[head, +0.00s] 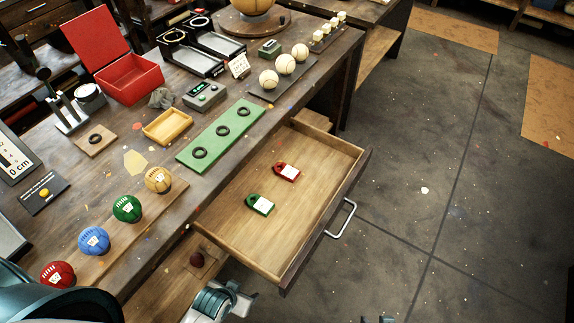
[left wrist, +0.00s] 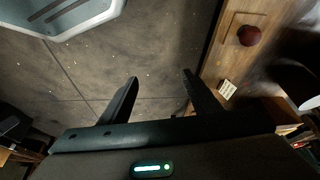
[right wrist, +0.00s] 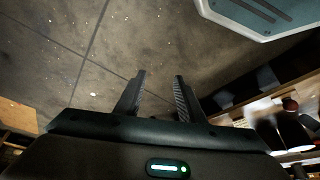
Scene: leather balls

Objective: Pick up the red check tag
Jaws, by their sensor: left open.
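The red check tag (head: 286,172), with a white label, lies flat in the open wooden drawer (head: 320,150), towards its back right. A green tag (head: 259,204) with a white label lies nearer, to its lower left. My left gripper (left wrist: 160,76) is open and empty; in the head view its arm shows at the bottom edge, below the drawer and apart from the tags. My right gripper (right wrist: 160,75) is open and empty above the floor; only its tips (head: 378,320) show at the bottom edge of the head view. Neither wrist view shows the tags.
The drawer front with its metal handle (head: 341,218) juts out over the floor. The workbench holds several coloured balls, a green mat (head: 208,150) with rings, a yellow tray (head: 167,126) and a red box (head: 130,80). A dark red ball (left wrist: 248,36) sits on a low shelf. The floor at right is clear.

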